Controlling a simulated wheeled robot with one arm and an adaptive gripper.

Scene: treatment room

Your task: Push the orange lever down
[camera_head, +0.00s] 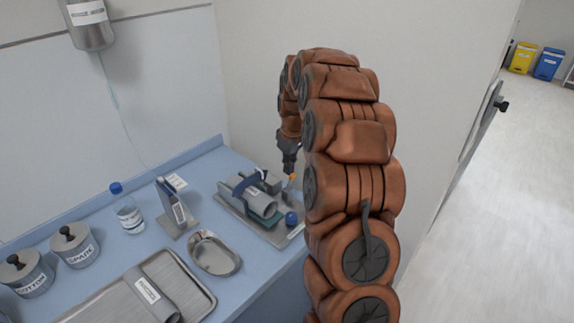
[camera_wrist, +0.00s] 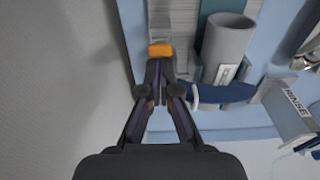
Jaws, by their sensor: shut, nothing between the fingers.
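The orange lever (camera_wrist: 160,50) shows in the wrist view as a small orange end just beyond my fingertips. In the head view only a small orange bit (camera_head: 292,178) of it shows beside my arm. It belongs to a grey device (camera_head: 262,205) with a grey cylinder and a blue strap, on the blue counter. My gripper (camera_wrist: 158,92) is shut and empty, its fingertips close to the lever. I cannot tell whether they touch it. In the head view my gripper (camera_head: 289,160) points down over the device, partly hidden by my arm.
A kidney dish (camera_head: 214,253), a metal tray (camera_head: 205,297), a bottle (camera_head: 127,211) and a grey stand (camera_head: 175,208) labelled RINSE in the wrist view (camera_wrist: 292,100) are left of the device. A blue knob (camera_head: 291,218) is at its front. A wall stands close behind my arm.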

